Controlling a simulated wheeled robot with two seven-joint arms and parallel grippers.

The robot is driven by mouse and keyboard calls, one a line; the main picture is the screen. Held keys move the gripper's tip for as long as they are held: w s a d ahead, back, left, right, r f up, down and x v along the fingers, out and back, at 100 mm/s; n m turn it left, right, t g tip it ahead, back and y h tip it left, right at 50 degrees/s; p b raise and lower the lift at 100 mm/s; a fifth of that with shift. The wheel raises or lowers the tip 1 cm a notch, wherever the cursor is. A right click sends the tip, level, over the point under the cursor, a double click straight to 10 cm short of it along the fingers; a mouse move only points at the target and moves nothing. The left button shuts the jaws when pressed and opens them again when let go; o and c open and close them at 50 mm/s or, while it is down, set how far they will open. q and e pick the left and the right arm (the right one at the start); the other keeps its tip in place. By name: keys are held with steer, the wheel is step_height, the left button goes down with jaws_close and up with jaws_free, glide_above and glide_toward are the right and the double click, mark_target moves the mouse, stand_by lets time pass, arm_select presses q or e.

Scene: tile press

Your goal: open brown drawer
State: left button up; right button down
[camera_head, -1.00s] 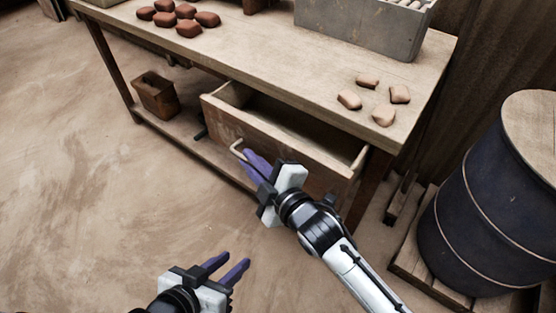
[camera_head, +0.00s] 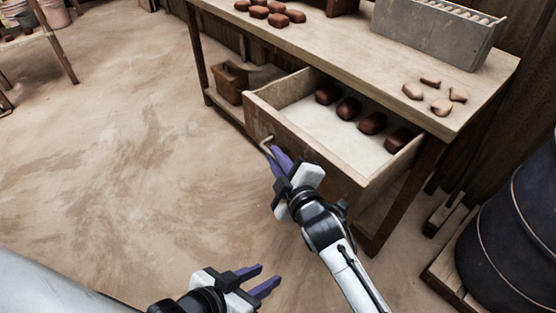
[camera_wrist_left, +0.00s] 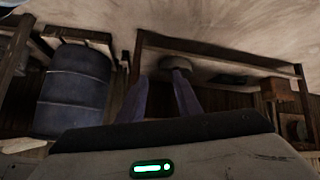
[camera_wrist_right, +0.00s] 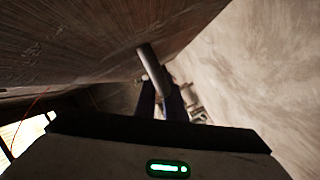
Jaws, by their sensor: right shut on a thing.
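The brown wooden drawer (camera_head: 315,158) is pulled well out from under the workbench, and its pale floor shows with several dark red-brown lumps in a row along the back. My right gripper (camera_head: 274,155) is shut on the drawer's bent metal handle (camera_head: 265,143) at the drawer front. In the right wrist view the handle (camera_wrist_right: 152,66) runs down between the purple fingers. My left gripper (camera_head: 262,279) is low in the head view, in free air away from the drawer, with its purple fingers apart and empty. The left wrist view shows its fingers (camera_wrist_left: 160,100) spread too.
The bench top (camera_head: 350,50) holds several red-brown lumps (camera_head: 271,14), several lighter pieces (camera_head: 441,106) and a grey box (camera_head: 430,35). A small wooden box (camera_head: 229,82) sits on the low shelf. A blue drum (camera_head: 510,235) stands right.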

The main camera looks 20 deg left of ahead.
arm_select(q)
steer(key=shift+w+r, duration=0.1)
steer(key=shift+w, duration=0.05)
arm_select(e)
steer(key=shift+w, duration=0.1)
steer(key=c, duration=1.8)
jaws_free()
steer(key=shift+c, duration=0.2)
arm_select(q)
steer(key=shift+a, duration=0.15)
